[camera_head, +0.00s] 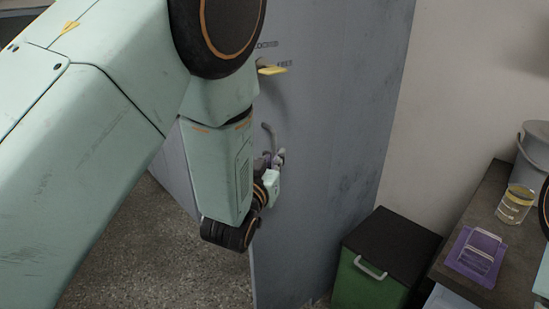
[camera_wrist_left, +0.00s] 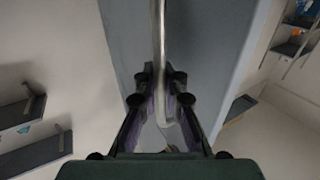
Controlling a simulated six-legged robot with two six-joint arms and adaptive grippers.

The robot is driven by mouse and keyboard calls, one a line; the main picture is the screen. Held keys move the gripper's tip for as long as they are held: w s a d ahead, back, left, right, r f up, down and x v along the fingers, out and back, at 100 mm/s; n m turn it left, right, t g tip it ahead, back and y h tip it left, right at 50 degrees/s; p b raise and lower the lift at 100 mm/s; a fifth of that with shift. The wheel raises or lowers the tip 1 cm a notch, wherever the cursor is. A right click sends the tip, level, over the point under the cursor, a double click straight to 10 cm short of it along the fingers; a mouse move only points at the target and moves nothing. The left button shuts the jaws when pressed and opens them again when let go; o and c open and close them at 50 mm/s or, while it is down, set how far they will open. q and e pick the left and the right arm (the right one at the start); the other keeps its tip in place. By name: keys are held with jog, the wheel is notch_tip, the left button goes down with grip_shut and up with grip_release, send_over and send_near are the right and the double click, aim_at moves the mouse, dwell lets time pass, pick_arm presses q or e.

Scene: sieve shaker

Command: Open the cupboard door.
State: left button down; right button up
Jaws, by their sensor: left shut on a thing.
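The grey-blue cupboard door (camera_head: 335,140) fills the middle of the head view. A slim grey pull handle (camera_head: 268,132) stands out from its face near the left edge. My left gripper (camera_head: 277,160) is shut on the handle, and my arm hides part of the door. In the left wrist view, the handle bar (camera_wrist_left: 158,35) runs down between the two fingers of my left gripper (camera_wrist_left: 160,95), against the door (camera_wrist_left: 205,50). My right gripper is not seen.
A green bin with a black lid (camera_head: 392,247) stands on the floor right of the door. Bare floor (camera_head: 190,260) shows left of the door.

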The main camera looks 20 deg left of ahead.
pick_arm(q)
jog(key=shift+s+a+f, duration=0.15)
jog(key=shift+f, duration=0.1)
jog(key=c, duration=1.4)
grip_release()
jog(key=shift+r, duration=0.25)
